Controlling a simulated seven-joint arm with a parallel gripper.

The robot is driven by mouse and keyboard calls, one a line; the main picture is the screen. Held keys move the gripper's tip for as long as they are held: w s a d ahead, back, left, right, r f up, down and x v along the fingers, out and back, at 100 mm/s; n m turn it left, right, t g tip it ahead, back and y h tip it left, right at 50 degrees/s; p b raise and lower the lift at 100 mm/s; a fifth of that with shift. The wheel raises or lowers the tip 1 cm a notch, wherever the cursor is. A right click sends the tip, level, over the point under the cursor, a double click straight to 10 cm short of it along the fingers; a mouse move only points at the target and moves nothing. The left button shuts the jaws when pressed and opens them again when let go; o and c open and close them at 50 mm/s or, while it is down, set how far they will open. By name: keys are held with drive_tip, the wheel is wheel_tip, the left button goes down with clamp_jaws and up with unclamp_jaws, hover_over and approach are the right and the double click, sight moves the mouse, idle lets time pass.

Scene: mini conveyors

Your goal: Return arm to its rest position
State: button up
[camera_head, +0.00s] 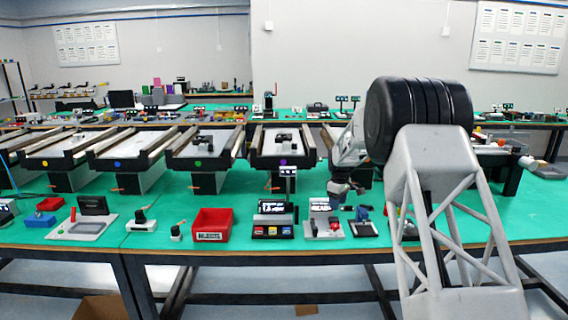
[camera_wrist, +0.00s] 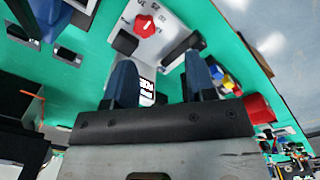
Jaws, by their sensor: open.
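My gripper (camera_wrist: 160,62) shows in the wrist view with its two dark blue fingers spread apart and nothing held between them. Below and beyond the fingers is a panel with a red knob (camera_wrist: 145,25) and a small labelled block (camera_wrist: 147,90), on the green tabletop. In the head view my arm stands at the right, its black cylindrical part in front of the table. My gripper (camera_head: 341,188) is low over the green table there, small and partly merged with the devices behind and below it; its fingers are hard to make out.
The green table (camera_head: 160,198) carries a row of mini conveyors (camera_head: 203,148) at the back. Along its front stand a red bin (camera_head: 212,225), a control box with a display (camera_head: 273,219), a grey-based panel (camera_head: 82,227) and small switches (camera_head: 141,220). Green surface shows between them.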

drive_tip(key=s+a+r+m, duration=0.1)
drive_tip(key=s+r+m, duration=0.1)
drive_tip(key=s+r, duration=0.7)
drive_tip(key=s+a+r+m+t, duration=0.1)
drive_tip(key=s+r, duration=0.3)
drive_tip(key=s, duration=0.9)
drive_tip(key=s+a+r+m, duration=0.1)
drive_tip(key=s+r+m, duration=0.1)
drive_tip(key=s+r, duration=0.7)
drive_tip(key=s+f+m, duration=0.2)
drive_tip(key=s+f, duration=0.1)
drive_tip(key=s, duration=1.5)
drive_tip(key=s+a+f+m+t, duration=0.1)
drive_tip(key=s+f+m, duration=0.2)
drive_tip(key=s, duration=1.6)
drive_tip(key=shift+s+a+f, duration=0.2)
drive_tip(key=shift+a+f, duration=0.1)
drive_tip(key=shift+f, duration=0.1)
drive_tip(key=shift+c, duration=0.2)
